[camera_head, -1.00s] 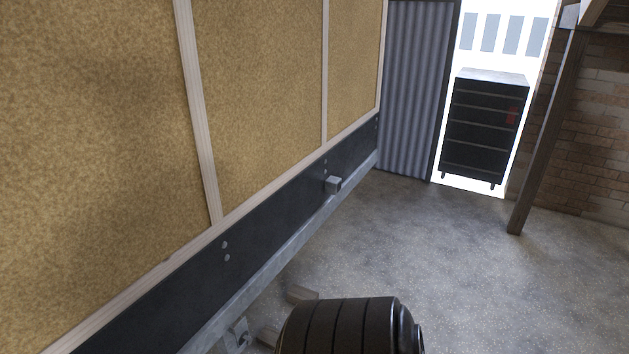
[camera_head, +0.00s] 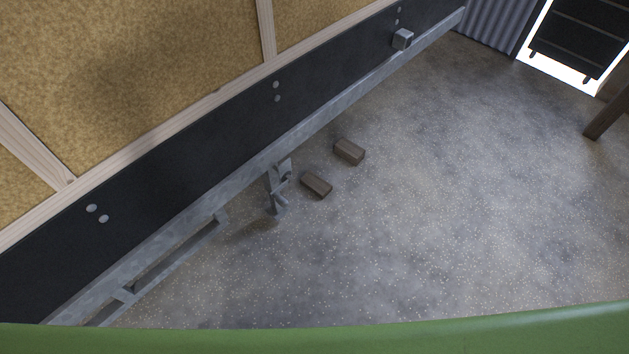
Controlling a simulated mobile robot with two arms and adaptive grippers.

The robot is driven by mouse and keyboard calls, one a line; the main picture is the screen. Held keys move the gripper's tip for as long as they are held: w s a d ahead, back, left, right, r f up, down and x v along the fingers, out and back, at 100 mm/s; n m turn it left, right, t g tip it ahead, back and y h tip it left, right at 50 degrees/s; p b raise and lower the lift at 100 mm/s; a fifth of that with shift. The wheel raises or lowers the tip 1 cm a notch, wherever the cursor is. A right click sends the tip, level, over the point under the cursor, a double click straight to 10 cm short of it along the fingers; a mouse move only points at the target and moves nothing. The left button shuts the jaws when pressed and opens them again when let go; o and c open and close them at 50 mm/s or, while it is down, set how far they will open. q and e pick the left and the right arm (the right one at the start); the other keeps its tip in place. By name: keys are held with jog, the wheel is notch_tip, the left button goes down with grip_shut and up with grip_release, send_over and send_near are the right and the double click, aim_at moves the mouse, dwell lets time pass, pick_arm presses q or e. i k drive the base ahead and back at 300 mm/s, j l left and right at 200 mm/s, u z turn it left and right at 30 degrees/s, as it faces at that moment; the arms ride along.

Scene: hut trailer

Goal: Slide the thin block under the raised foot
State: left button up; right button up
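Two small brown wooden blocks lie on the grey speckled floor beside the trailer. The nearer block (camera_head: 317,184) is close to the right of the metal leg, and the farther block (camera_head: 349,151) lies behind it to the right. They look similar in size, and I cannot tell clearly which is thinner. A grey metal support leg with a foot (camera_head: 275,211) hangs from the trailer's frame rail. Both blocks are apart from the foot. I cannot make out the gap between foot and floor. Neither of my grippers is in view.
The trailer's dark lower panel (camera_head: 190,170) and grey steel rail (camera_head: 235,182) run diagonally above the leg. A step-like metal frame (camera_head: 175,262) hangs nearer on the left. The floor (camera_head: 450,200) right of the blocks is clear. A wooden post (camera_head: 607,115) stands far right.

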aim_at(313, 182)
jog(key=l+u, duration=0.1)
jog(key=u, duration=0.35)
jog(key=i+l+u, duration=0.2)
jog(key=l, duration=0.25)
jog(key=i+l+u, duration=0.1)
jog(key=l+u, duration=0.15)
jog(key=l, duration=0.2)
jog(key=i+l+u, duration=0.2)
jog(key=l, duration=0.25)
jog(key=l+u, duration=0.25)
jog(key=l, duration=0.25)
